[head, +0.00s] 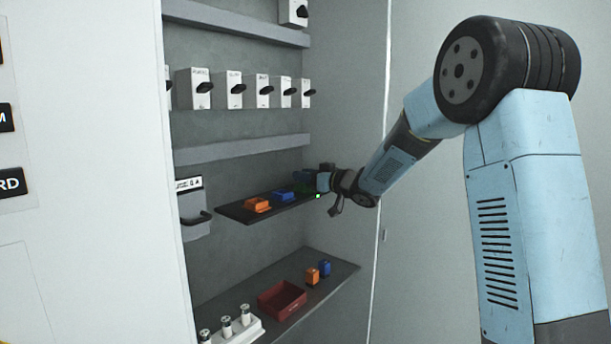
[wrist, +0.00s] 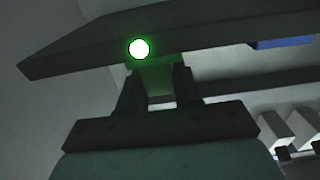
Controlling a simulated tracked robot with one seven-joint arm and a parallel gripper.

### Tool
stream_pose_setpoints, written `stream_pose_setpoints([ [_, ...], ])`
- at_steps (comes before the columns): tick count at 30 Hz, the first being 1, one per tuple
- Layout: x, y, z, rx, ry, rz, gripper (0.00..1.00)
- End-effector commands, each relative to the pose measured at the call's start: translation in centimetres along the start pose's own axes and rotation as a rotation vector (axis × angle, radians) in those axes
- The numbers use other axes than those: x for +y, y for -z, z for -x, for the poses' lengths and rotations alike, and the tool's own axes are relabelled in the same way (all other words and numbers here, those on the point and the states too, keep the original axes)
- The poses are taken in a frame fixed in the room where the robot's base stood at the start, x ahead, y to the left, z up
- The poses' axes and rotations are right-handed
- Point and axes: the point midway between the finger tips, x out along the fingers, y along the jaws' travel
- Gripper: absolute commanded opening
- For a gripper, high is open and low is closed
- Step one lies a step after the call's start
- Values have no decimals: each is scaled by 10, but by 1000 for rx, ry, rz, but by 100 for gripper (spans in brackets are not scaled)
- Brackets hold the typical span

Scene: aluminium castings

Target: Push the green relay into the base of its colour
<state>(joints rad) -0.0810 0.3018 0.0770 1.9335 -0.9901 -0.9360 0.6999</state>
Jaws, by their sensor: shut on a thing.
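My gripper (head: 322,182) is at the right end of the middle shelf, inside the open cabinet. In the wrist view its two fingers (wrist: 157,92) are shut on a dark greenish block, the green relay (wrist: 156,72). The relay is mostly hidden in the head view. A dark green base (head: 304,189) shows faintly beside the gripper on the shelf. A bright green light (head: 318,196) glows at the shelf edge; it also shows in the wrist view (wrist: 139,48). Shadow hides how deep the relay sits in the base.
The middle shelf (head: 235,212) also bears an orange base (head: 257,205) and a blue base (head: 284,196). Below stand a red tray (head: 282,300), an orange relay (head: 312,276), a blue relay (head: 325,268) and white fuse holders (head: 235,330). Switches (head: 235,90) line the shelf above.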

Motion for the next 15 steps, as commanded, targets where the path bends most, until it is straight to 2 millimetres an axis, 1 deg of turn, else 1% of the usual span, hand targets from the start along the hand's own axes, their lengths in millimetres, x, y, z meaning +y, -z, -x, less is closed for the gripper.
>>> stream_pose_setpoints([
  [2,0,-2,0,0,0,0,4],
  [3,0,-2,0,0,0,0,36],
  [11,0,-1,0,0,0,0,61],
  [12,0,-1,0,0,0,1,63],
  [15,0,-1,0,0,0,1,63],
])
